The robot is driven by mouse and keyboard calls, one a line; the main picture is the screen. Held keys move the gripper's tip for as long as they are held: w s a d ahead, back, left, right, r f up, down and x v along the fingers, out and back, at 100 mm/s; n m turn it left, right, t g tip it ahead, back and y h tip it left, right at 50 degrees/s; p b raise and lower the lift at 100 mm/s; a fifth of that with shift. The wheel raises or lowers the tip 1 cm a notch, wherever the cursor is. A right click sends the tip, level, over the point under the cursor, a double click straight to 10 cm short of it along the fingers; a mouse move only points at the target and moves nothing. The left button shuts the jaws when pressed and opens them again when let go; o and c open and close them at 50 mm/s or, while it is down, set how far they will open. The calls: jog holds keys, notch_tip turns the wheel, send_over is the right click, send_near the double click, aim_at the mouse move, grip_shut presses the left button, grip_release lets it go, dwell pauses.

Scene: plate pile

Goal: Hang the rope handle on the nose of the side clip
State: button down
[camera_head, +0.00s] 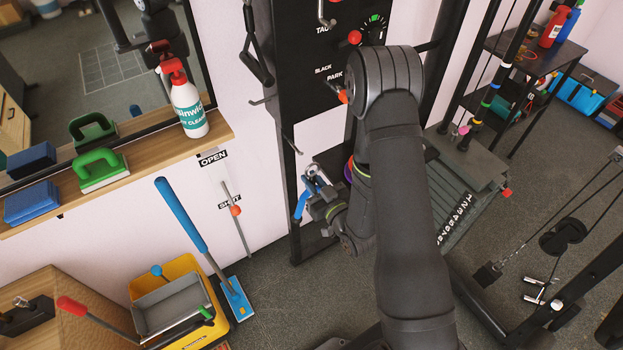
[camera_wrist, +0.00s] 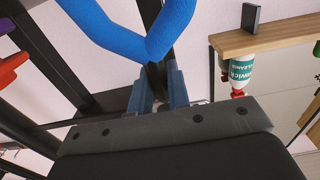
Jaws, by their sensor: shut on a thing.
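My gripper (camera_head: 318,192) is low beside the black rack's front post in the head view. In the wrist view its two blue-grey fingers (camera_wrist: 159,92) are shut on the blue rope handle (camera_wrist: 112,32). The handle forms a thick blue V at the top of that view, and its bend lies at the fingertips. A small blue length of it (camera_head: 300,207) hangs below the gripper in the head view; my arm and gripper hide the rest. Several metal hooks stick out from the rack, one of them a grey hook (camera_head: 291,146) above the gripper. I cannot tell which part is the side clip.
A wooden shelf (camera_head: 215,128) at left holds a spray bottle (camera_head: 188,106) and a green brush (camera_head: 98,170). A blue-handled mop (camera_head: 188,222) and yellow bucket (camera_head: 196,270) stand below. A weight stack (camera_head: 457,205) is right of my arm.

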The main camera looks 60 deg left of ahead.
jog(key=d, duration=0.1)
jog(key=d+f, duration=0.1)
jog(key=d, duration=0.1)
jog(key=d+f, duration=0.1)
jog(key=shift+d, duration=0.35)
jog(key=shift+w, duration=0.1)
dwell(0.4)
jog(key=w+d+m+t+h, duration=0.2)
jog(key=w+d+m+t, duration=0.15)
jog(key=w+d, duration=0.35)
jog(key=w+d+f+m+t+h, duration=0.1)
jog(key=w+d+m+t+h, duration=0.25)
jog(key=w, duration=0.65)
jog(key=w+d+m+t, duration=0.2)
jog(key=w+d+t, duration=0.4)
jog(key=w, duration=0.2)
jog(key=w+d+m+t+h, duration=0.1)
jog(key=w+d+m+h, duration=0.2)
jog(key=d, duration=0.6)
jog(key=w+d+m+t+h, duration=0.2)
jog(key=w+d+m+h, duration=0.1)
jog(key=d, duration=0.6)
jog(key=w+d+m+t+h, duration=0.2)
jog(key=d+h, duration=0.4)
jog(key=d, duration=0.3)
jog(key=shift+w+d+m, duration=0.3)
jog(key=shift+w+m, duration=0.2)
jog(key=shift+w, duration=0.75)
jog(key=shift+a+h, duration=0.1)
jog(key=shift+h, duration=0.15)
